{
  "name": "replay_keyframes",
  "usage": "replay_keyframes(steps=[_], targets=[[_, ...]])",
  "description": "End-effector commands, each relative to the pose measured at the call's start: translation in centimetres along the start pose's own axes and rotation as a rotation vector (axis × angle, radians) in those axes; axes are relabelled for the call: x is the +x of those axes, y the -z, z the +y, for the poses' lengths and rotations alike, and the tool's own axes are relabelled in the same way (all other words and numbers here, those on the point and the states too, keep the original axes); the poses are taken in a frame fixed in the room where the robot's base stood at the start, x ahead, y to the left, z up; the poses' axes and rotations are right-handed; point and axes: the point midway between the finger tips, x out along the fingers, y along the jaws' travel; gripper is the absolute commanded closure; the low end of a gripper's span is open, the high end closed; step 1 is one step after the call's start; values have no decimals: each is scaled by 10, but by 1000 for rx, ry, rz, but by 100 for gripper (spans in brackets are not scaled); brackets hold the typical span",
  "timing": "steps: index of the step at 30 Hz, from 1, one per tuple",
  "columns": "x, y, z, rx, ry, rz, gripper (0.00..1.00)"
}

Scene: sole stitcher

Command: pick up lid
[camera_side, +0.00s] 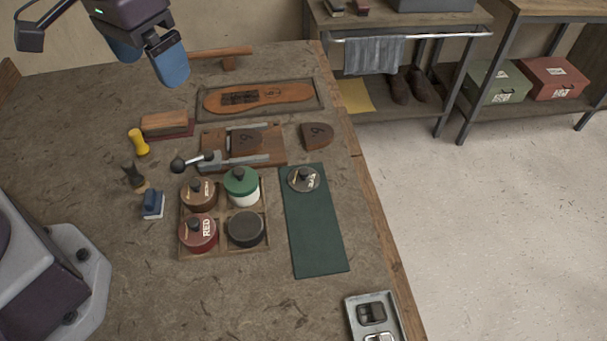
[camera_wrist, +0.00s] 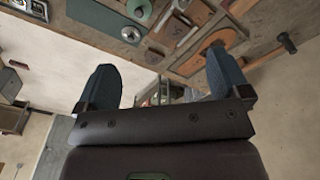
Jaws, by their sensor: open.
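A round metallic lid (camera_side: 304,179) with a small knob lies near the far end of a dark green mat (camera_side: 317,235). The lid also shows in the wrist view (camera_wrist: 131,34), near the top. A tray (camera_side: 224,253) beside the mat holds a brown-lidded jar (camera_side: 198,192), a green-lidded jar (camera_side: 241,185), a red-lidded jar (camera_side: 198,231) and a dark round pot (camera_side: 246,229) with no knob showing. My gripper (camera_side: 147,64) is open and empty, high at the upper left, well apart from the lid. Both blue fingers show in the wrist view (camera_wrist: 163,82).
A wooden jig (camera_side: 212,163) with a black-knobbed lever and a heel piece (camera_side: 317,136) lie beyond the jars and mat. A sole (camera_side: 258,97) rests in a tray behind. A buckle tray (camera_side: 375,318) is at the front right. Bench surface left of the jars is partly clear.

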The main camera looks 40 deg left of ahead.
Motion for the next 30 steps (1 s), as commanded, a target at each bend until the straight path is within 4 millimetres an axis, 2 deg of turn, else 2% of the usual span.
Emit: replay_keyframes(steps=[1,6,12,16,18,22,26,30], targets=[[16,14,11,-27,7,-36,6],[70,54,46,-181,41,-110,6],[137,88,85,-413,93,-146,6],[171,108,104,-600,113,-133,6],[176,121,111,-713,108,-110,6],[164,140,119,-882,73,-67,6],[165,140,119,-981,75,-65,6],[178,138,118,-1010,79,-66,6]])
